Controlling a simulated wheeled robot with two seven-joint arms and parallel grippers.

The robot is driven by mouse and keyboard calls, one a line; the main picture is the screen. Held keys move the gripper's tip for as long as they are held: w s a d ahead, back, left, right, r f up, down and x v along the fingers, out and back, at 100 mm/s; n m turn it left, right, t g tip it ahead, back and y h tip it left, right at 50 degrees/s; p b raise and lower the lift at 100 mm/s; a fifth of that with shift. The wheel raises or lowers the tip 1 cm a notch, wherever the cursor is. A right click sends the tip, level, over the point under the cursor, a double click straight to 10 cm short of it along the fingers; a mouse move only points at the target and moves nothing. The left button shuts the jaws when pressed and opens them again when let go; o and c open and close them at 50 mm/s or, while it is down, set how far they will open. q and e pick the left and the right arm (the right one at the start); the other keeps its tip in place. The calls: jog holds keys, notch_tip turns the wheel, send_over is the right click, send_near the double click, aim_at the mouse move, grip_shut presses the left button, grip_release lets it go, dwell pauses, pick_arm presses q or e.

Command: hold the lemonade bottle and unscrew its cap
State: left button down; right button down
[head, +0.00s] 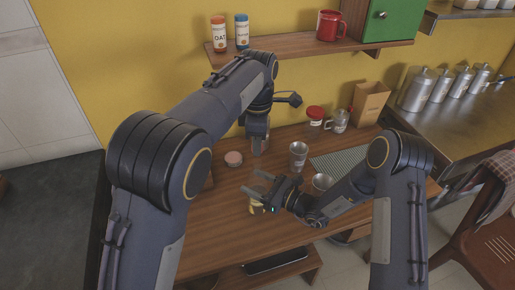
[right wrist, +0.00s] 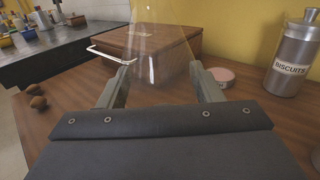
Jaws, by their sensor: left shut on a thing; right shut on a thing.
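The lemonade bottle (head: 256,208) stands roughly upright over the wooden table, its yellowish lower part showing below my right gripper. My right gripper (head: 257,183) is shut around its body. In the right wrist view the clear bottle (right wrist: 158,45) narrows upward between the two fingers (right wrist: 160,84), and its top is out of frame. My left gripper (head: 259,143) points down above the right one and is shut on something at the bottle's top. The cap is hidden there, so I cannot tell whether it is on the neck.
A pink round tin (head: 234,158) sits left of my left gripper. Steel cups (head: 298,155), a red-lidded jar (head: 315,115) and a ribbed grey mat (head: 340,160) are to the right. A wooden box (right wrist: 170,42) and biscuits canister (right wrist: 291,55) show in the right wrist view.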

jog(key=shift+c, duration=1.6)
grip_release()
jog(key=shift+d, duration=0.1)
